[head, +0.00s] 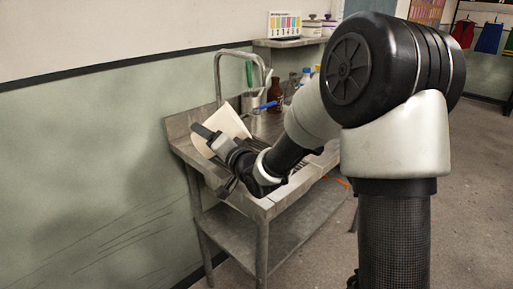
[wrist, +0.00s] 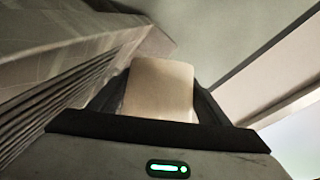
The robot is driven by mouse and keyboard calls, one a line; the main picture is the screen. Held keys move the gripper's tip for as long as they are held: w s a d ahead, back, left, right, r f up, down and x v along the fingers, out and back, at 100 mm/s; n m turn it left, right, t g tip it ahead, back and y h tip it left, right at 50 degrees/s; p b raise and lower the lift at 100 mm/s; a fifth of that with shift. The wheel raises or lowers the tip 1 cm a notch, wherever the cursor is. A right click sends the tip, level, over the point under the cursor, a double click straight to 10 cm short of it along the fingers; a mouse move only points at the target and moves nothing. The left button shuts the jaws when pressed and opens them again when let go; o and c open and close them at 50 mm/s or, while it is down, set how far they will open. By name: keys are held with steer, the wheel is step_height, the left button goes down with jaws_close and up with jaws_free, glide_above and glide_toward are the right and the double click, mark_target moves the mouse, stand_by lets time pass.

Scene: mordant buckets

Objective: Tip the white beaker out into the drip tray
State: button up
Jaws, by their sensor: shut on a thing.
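The white beaker (head: 229,121), cream-white and smooth, is in my gripper (head: 216,140) above the left end of the metal sink bench. In the head view it leans well over from upright. In the wrist view the beaker (wrist: 160,90) sits between the two dark fingers of my gripper (wrist: 158,98), which are shut on it. Its mouth and contents cannot be made out. I cannot clearly pick out the drip tray; my arm and gripper cover part of the bench top. Dark parallel slats (wrist: 50,100) run along the left of the wrist view.
The metal bench (head: 180,128) stands against the green wall, with a tall tap (head: 218,75) behind my gripper. A grey pot (head: 249,103), a brown bottle (head: 274,95) and other bottles stand at the back. A shelf (head: 290,42) hangs above. Open floor lies at right.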

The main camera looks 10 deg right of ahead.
step_height(320, 180, down, 2)
steer(key=shift+d+f+n+g+h+b, duration=0.15)
steer(key=shift+n+g+h+b, duration=0.25)
steer(key=shift+n+b, duration=0.6)
steer(key=shift+w+r+n+h, duration=0.1)
steer(key=shift+r+n+h, duration=0.15)
steer(key=shift+n, duration=0.35)
steer(key=shift+a+n+h+b, duration=0.3)
steer(key=shift+n+h+b, duration=0.05)
steer(key=shift+n, duration=0.05)
steer(key=shift+a+r+n+h, duration=0.1)
steer(key=shift+a+n+h, duration=0.15)
steer(key=shift+n+h, duration=0.35)
steer(key=shift+a+f+n+g+h, duration=0.2)
steer(key=shift+f+n+g+h, duration=0.25)
steer(key=shift+f+n, duration=0.3)
steer(key=shift+r+n+h+p, duration=0.35)
steer(key=shift+n+h+p, duration=0.1)
steer(key=shift+n+p, duration=0.1)
steer(key=shift+d+f, duration=0.1)
